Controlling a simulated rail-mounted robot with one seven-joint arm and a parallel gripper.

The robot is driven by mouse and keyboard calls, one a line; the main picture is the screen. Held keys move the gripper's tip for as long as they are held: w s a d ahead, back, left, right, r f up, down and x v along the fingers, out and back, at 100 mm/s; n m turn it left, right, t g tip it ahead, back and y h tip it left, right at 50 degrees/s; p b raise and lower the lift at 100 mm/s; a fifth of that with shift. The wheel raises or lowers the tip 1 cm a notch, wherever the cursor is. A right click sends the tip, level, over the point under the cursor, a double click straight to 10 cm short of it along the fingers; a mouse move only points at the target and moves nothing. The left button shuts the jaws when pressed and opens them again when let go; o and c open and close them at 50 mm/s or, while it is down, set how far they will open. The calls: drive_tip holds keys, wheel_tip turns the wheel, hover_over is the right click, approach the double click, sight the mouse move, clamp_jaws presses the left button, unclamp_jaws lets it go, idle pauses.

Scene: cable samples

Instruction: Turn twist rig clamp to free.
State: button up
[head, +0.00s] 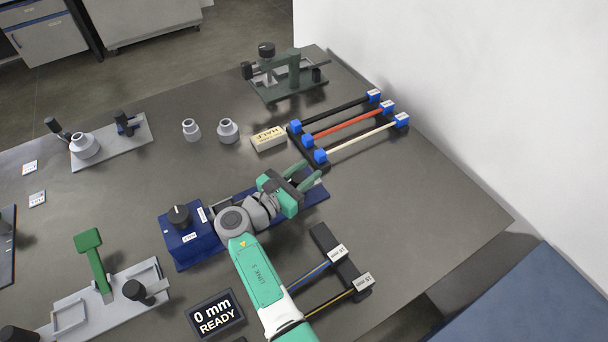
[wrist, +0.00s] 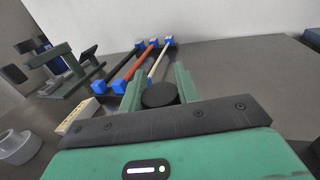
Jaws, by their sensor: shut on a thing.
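The blue twist rig (head: 187,246) lies mid-table, a long plate with a box and a black dial (head: 178,214) at its left end. Small white labels on the box are too small to read surely. My gripper (head: 305,178) is over the rig's right end. In the wrist view its green fingers (wrist: 158,88) stand on either side of a round black knob (wrist: 160,95) and are shut on it. The knob is hidden behind my gripper in the head view, and any clamp markings are hidden too.
A rack with black, red and white cables (head: 352,124) and a tan block (head: 268,139) lie behind. A dark green press (head: 290,75) stands at the back. A second cable rack (head: 340,260) and a display reading "0 mm READY" (head: 214,314) flank my arm in front.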

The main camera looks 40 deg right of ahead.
sight(293, 182)
drive_tip(key=shift+f, duration=0.1)
idle(0.3)
drive_tip(key=o, duration=1)
drive_tip(key=shift+d, duration=0.1)
drive_tip(key=shift+c, duration=0.2)
drive_tip(key=a+p, duration=0.2)
drive_tip(key=a, duration=0.4)
drive_tip(key=shift+a, duration=1)
drive_tip(key=shift+w, duration=0.1)
